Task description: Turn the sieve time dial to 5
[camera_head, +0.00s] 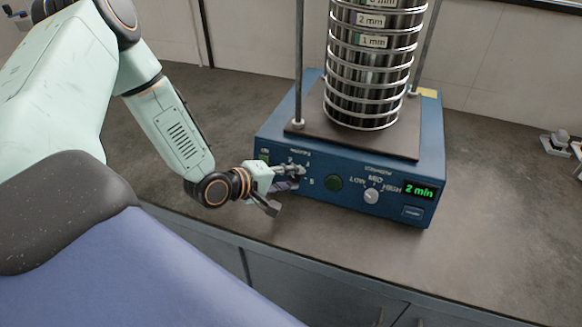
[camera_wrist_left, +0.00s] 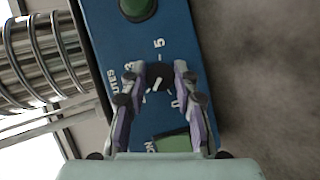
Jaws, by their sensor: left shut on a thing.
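The sieve shaker (camera_head: 345,190) is a blue box with a stack of steel sieves on top. Its green display (camera_head: 418,190) reads "2 min". In the left wrist view the time dial (camera_wrist_left: 158,75) is a dark knob with a white pointer line, with 5, 3 and 0 legible around it. The pointer slants to the lower left, away from the 5. My left gripper (camera_head: 292,173) is at the left of the front panel, shut on the dial. In the left wrist view its fingers (camera_wrist_left: 158,70) sit on both sides of the knob. In the head view the fingers mostly hide the dial.
Metal rods (camera_head: 299,60) flank the sieves (camera_head: 368,80). The dark bench top (camera_head: 490,190) is clear around the shaker, with its front edge close below.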

